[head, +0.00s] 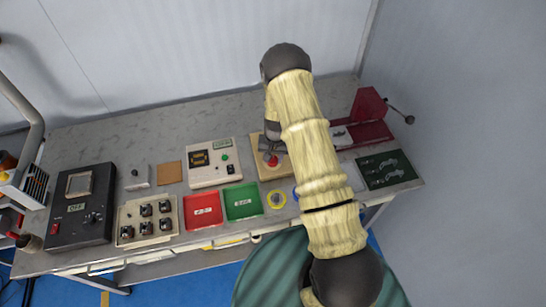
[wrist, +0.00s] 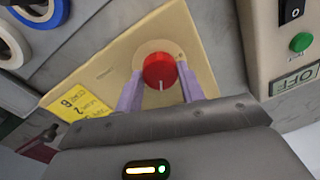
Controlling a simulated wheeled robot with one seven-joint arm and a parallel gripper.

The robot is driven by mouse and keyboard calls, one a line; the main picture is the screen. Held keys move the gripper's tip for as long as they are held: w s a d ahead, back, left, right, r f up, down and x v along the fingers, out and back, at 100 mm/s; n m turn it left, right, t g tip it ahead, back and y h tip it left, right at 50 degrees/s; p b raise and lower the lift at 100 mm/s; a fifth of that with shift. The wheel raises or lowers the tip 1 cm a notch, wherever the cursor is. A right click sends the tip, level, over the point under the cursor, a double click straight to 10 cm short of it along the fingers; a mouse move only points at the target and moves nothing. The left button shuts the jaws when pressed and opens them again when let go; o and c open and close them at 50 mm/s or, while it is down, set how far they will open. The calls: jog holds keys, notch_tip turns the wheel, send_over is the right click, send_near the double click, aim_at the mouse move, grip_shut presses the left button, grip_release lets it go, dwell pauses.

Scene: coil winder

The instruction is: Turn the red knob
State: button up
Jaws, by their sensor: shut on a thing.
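The red knob (wrist: 160,70) sits on a tan panel (wrist: 110,70) with a yellow label (wrist: 78,106) in the wrist view. A pale pointer line on the knob points toward my gripper's body. In the head view the knob (head: 273,160) shows beside my arm on the tan base (head: 262,171). My gripper (wrist: 161,82) has its two purple fingers on either side of the knob, shut on it. In the head view my arm hides part of the panel and most of the gripper.
A beige control box (head: 214,163) with a green button stands left of the knob panel. Red (head: 203,211) and green (head: 242,201) trays lie in front. Tape rolls (wrist: 36,10) lie close to the panel. A red press (head: 368,108) stands at the right by the wall.

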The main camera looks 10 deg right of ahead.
jog(key=shift+f+n+b, duration=0.1)
jog(key=shift+n+b, duration=1)
jog(key=shift+b, duration=0.05)
jog(key=n+b, duration=0.2)
jog(key=n, duration=0.1)
jog(key=shift+w+b, duration=0.1)
jog(key=shift+b, duration=0.25)
jog(key=n+b, duration=0.2)
jog(key=n, duration=0.2)
jog(key=n+b, duration=0.1)
jog(key=n, duration=0.2)
jog(key=shift+n+g, duration=0.3)
jog(key=n, duration=0.5)
jog(key=shift+a+n, duration=0.1)
jog(key=shift+n, duration=0.2)
jog(key=n, duration=0.5)
jog(key=shift+h, duration=0.4)
jog(key=shift+n, duration=0.3)
jog(key=o, duration=1)
jog(key=shift+c, duration=0.2)
